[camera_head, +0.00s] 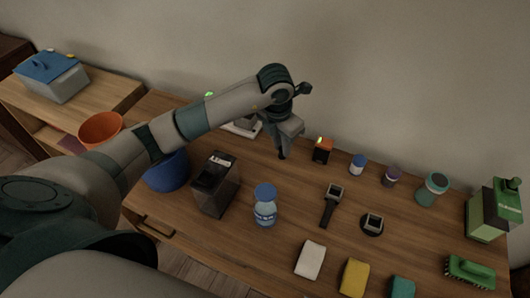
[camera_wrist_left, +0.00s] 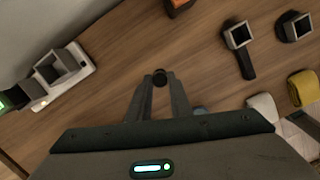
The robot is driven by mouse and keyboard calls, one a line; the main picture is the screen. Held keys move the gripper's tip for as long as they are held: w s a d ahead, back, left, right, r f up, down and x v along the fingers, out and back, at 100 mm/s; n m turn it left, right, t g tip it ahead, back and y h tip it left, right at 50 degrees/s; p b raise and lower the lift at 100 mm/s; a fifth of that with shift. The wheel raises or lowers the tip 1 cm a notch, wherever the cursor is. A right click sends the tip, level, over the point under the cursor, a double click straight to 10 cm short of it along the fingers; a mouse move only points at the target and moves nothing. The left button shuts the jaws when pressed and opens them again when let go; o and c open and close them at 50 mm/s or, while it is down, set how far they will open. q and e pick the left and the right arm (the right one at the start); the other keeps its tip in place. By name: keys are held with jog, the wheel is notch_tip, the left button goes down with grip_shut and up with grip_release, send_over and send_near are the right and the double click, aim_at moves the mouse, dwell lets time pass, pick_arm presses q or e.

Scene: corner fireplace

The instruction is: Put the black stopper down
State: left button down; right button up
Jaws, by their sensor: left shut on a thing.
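My left gripper (camera_head: 286,140) points down over the back middle of the wooden table. In the left wrist view, the left gripper (camera_wrist_left: 159,82) is shut on a small round black stopper (camera_wrist_left: 159,77) at its fingertips. In the head view, the black stopper (camera_head: 282,155) shows only as a small dark tip under the fingers. It is close to the tabletop (camera_head: 290,185); I cannot tell whether it touches. My right gripper is not in view.
A white device (camera_wrist_left: 70,85) stands left of the gripper, and an orange-and-black box (camera_head: 322,152) to its right. A blue-capped bottle (camera_head: 265,212) and a dark container (camera_head: 215,190) stand in front. Bare wood surrounds the fingertips.

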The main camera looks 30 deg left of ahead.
pick_arm(q)
jog(key=a+f+p, duration=0.1)
jog(key=a+f, duration=0.2)
jog(key=a, duration=0.2)
jog(key=shift+a+f+p, duration=0.25)
jog(key=shift+a+p, duration=0.05)
jog(key=shift+a, duration=0.1)
jog(key=shift+s+f+p, duration=0.1)
jog(key=shift+f+p, duration=0.75)
jog(key=shift+f, duration=1.15)
